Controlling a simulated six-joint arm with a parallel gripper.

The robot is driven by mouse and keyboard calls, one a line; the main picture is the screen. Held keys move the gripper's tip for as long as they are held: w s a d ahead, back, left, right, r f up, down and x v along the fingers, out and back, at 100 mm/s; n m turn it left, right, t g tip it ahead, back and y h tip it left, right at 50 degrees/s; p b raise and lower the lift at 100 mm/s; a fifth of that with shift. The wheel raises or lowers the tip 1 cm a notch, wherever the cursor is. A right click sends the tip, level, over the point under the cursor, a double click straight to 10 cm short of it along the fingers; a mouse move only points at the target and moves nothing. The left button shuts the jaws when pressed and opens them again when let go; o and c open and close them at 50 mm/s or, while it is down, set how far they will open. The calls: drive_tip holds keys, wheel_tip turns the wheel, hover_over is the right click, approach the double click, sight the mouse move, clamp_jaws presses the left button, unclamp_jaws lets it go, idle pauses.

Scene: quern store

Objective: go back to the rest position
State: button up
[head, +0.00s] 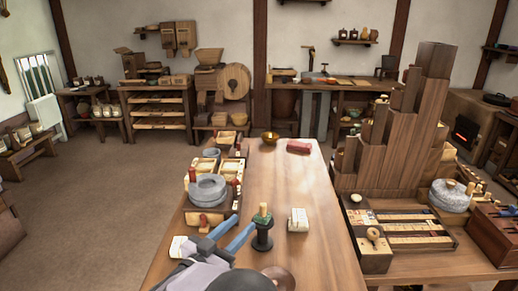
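My gripper (244,222) has two blue fingers with a visible gap between them and nothing held in it. It is low in the head view, over the near part of the long wooden table (310,180). Its fingertips point up and to the right in the picture. A dark spool-like stand (262,238) with a pale top is just right of the right fingertip; I cannot tell whether they touch. My pale wrist hides part of the near table.
A small white block (298,220) stands right of the spool. A grey quern stone (207,190) and small trays line the left edge. A brass bowl (270,138) and red cloth (298,147) lie far back. Tall stepped wooden blocks (425,110) rise at right. Mid-table is clear.

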drive_tip(key=w+d+r+n+g+y+p, duration=0.25)
drive_tip(key=r+y+p, duration=0.25)
drive_tip(key=r+p, duration=0.3)
drive_tip(key=w+d+r+n+g+y+p, duration=0.1)
drive_tip(key=w+d+r+n+y+p, duration=0.15)
drive_tip(key=r+y+p, duration=0.55)
drive_tip(key=s+d+r+g+h+p, duration=0.1)
drive_tip(key=s+d+g+p, duration=0.4)
drive_tip(key=s, duration=0.6)
drive_tip(key=s+d+r+n+g+h+p, duration=0.1)
drive_tip(key=s+d+r+g+h+p, duration=0.15)
drive_tip(key=s+d+p, duration=0.6)
drive_tip(key=s+d+r+g+h+p, duration=0.1)
drive_tip(key=s+d+g+p, duration=0.3)
drive_tip(key=s, duration=0.8)
wheel_tip(320, 180, down, 5)
drive_tip(key=b, duration=0.5)
drive_tip(key=shift+d+f, duration=0.15)
drive_tip(key=shift+f, duration=0.05)
